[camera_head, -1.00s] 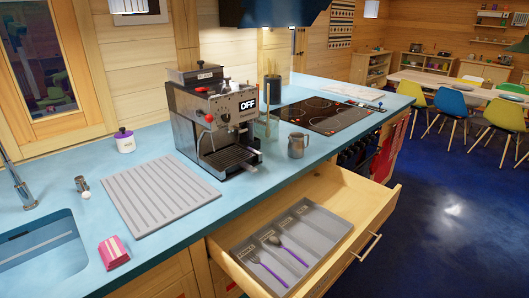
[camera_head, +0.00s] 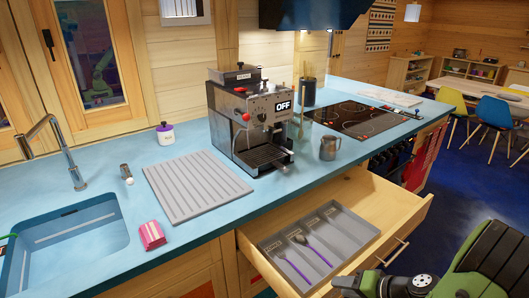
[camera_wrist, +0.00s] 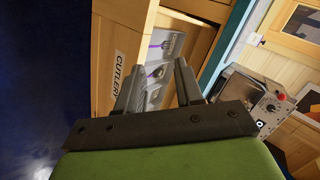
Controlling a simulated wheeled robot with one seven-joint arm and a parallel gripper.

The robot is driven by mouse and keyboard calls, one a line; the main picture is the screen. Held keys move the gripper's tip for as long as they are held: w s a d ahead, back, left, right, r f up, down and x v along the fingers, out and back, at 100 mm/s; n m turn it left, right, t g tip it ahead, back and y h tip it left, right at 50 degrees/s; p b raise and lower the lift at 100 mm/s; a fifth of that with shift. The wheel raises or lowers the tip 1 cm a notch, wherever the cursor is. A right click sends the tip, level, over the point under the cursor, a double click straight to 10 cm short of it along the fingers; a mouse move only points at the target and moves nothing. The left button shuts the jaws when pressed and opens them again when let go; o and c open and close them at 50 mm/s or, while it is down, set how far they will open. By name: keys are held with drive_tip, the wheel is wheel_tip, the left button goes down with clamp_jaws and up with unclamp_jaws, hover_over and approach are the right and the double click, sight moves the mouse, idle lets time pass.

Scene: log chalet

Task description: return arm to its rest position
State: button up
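My gripper (camera_wrist: 160,68) shows in the wrist view with its two dark fingers apart and nothing between them. It points toward the open cutlery drawer, whose front (camera_wrist: 117,50) carries the label CUTLERY. My green and black arm enters the head view at the lower right, beside the drawer front (camera_head: 392,262). The fingertips cannot be made out in the head view.
The open drawer holds a grey tray (camera_head: 353,237) with a purple-handled fork (camera_head: 296,268) and spoon (camera_head: 312,249). A coffee machine (camera_head: 250,120), metal jug (camera_head: 328,148) and ribbed mat (camera_head: 195,185) stand on the blue counter. Blue floor (camera_head: 480,195) lies open at right.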

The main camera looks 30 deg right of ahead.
drive_tip(key=w+a+r+n+g+p, duration=0.1)
drive_tip(key=w+a+r+n+g, duration=0.2)
drive_tip(key=a+r, duration=0.45)
drive_tip(key=w+a+r+n+g, duration=0.1)
drive_tip(key=a+r+n+g, duration=0.3)
drive_tip(key=a, duration=0.6)
drive_tip(key=s+a+r+n+t+h+p, duration=0.1)
drive_tip(key=s+a+r+n, duration=0.3)
drive_tip(key=s+a+r, duration=0.4)
drive_tip(key=shift+s+a+r+t+h+p, duration=0.35)
drive_tip(key=shift+a+r+t+h, duration=0.2)
drive_tip(key=shift+r+t+h, duration=0.25)
drive_tip(key=shift+f, duration=0.1)
